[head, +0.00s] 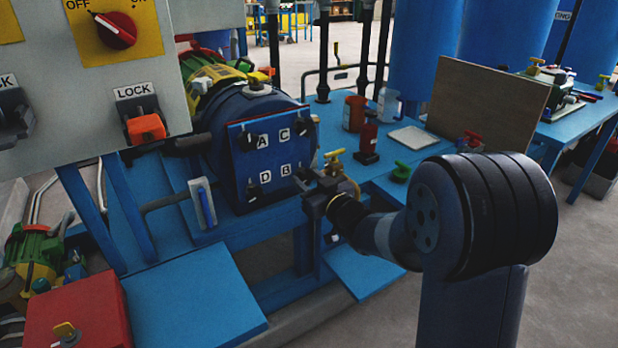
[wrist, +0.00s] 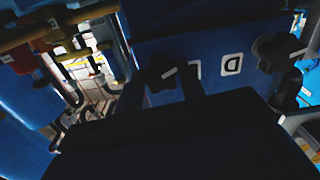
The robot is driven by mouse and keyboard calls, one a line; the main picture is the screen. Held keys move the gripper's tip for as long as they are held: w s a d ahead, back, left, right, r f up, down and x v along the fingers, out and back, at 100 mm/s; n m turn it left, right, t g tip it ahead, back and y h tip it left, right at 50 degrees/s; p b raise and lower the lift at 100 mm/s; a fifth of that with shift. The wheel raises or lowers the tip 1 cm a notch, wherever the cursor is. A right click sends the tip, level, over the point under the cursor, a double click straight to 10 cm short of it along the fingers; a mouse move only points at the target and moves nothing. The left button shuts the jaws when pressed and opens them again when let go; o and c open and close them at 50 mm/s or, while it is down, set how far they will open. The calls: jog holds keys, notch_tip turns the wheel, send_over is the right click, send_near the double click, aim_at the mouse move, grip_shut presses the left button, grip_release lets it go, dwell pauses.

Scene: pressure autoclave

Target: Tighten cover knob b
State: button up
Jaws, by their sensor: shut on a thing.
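The blue autoclave cover (head: 272,158) stands upright with white labels A, C, D and B and dark knobs at its corners. Cover knob b (head: 303,173) is at the lower right, beside label B (head: 285,170), partly hidden by my gripper (head: 309,182). My gripper reaches it from the right and is shut on it. In the wrist view my dark gripper (wrist: 178,76) is at cover knob b (wrist: 161,80), a dark shape that is hard to make out. Label D (wrist: 232,65) and its knob (wrist: 278,50) are to the right there.
A yellow-handled valve (head: 336,154) stands close to my gripper. A grey control panel (head: 80,70) fills the upper left.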

jog(key=m+p, duration=0.3)
jog(key=m, duration=0.3)
jog(key=shift+r+p, duration=0.1)
jog(key=shift+p, duration=0.3)
jog(key=m+p, duration=0.2)
jog(key=m, duration=0.3)
jog(key=shift+d+p, duration=0.1)
jog(key=shift+p, duration=0.25)
jog(key=m+p, duration=0.2)
jog(key=m, duration=0.4)
jog(key=shift+m+p, duration=0.4)
jog(key=m, duration=0.1)
jog(key=m+p, duration=0.1)
jog(key=m, duration=0.2)
jog(key=shift+f+m+p, duration=0.25)
jog(key=shift+m+p, duration=0.05)
jog(key=o, duration=1)
